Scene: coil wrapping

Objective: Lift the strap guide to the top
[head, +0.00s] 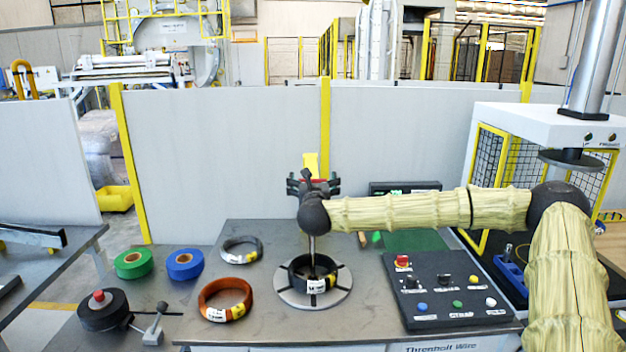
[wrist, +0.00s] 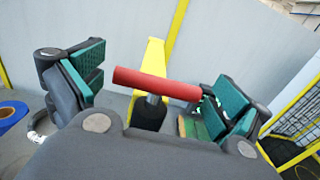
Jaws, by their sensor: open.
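The strap guide appears to be the yellow piece (head: 311,163) with a red handle, at the upper end of a thin upright post (head: 312,246). In the wrist view, the red handle (wrist: 150,82) lies crosswise in front of the yellow piece (wrist: 152,58). My gripper (head: 313,184) is open at the handle's height. In the wrist view, its green-padded fingers (wrist: 158,92) stand apart on both sides of the handle, with a gap on the left; its right end lies close to the right finger, and contact cannot be told. My wrist hides part of the guide in the head view.
A dark coil (head: 300,283) lies on the round slotted stand (head: 286,297) around the post. An orange coil (head: 205,302), a grey coil (head: 228,256), and green (head: 118,265) and blue (head: 172,268) tape rolls lie left. A button panel (head: 428,312) sits right. Grey partitions (head: 220,150) stand behind.

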